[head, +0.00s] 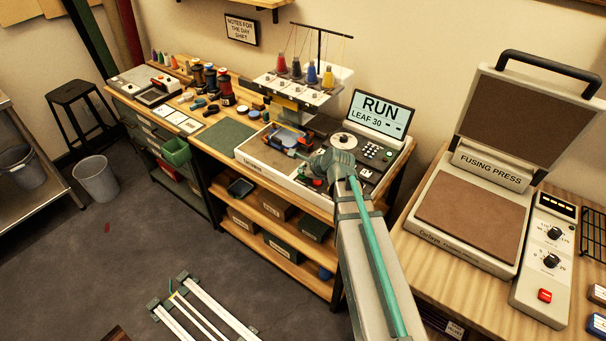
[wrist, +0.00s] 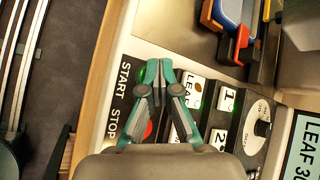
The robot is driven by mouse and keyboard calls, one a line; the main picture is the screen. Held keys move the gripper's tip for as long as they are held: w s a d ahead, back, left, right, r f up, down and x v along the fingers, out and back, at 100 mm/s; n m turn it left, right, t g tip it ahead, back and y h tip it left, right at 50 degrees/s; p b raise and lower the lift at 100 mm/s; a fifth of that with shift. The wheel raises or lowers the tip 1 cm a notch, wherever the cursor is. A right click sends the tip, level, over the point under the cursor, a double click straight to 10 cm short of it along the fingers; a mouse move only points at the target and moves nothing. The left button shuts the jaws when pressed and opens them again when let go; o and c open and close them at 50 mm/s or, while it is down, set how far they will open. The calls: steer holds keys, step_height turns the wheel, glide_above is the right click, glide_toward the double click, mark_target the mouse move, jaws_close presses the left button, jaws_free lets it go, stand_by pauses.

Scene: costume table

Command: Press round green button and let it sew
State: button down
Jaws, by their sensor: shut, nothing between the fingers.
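The embroidery machine (head: 318,190) stands on the wooden bench, and its screen (head: 378,112) reads RUN and LEAF 30. In the wrist view the round green button (wrist: 148,72) sits beside the word START, partly covered by my fingers. The red button (wrist: 148,130) is beside STOP, also partly hidden. My gripper (wrist: 160,68) is shut and empty, with its tips over or against the green button's edge. I cannot tell whether they touch it. In the head view my arm hides part of the panel.
White keys with leaf and number labels (wrist: 197,92) and a dial (wrist: 258,112) lie right of my fingers. A hoop with blue, red and yellow parts (wrist: 232,22) is near the top. A fusing press (head: 470,205) stands on the right-hand table.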

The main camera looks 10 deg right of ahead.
steer(key=shift+r+p, duration=0.6)
steer(key=shift+r, duration=0.15)
steer(key=shift+r+p, duration=2)
steer(key=shift+r, duration=0.55)
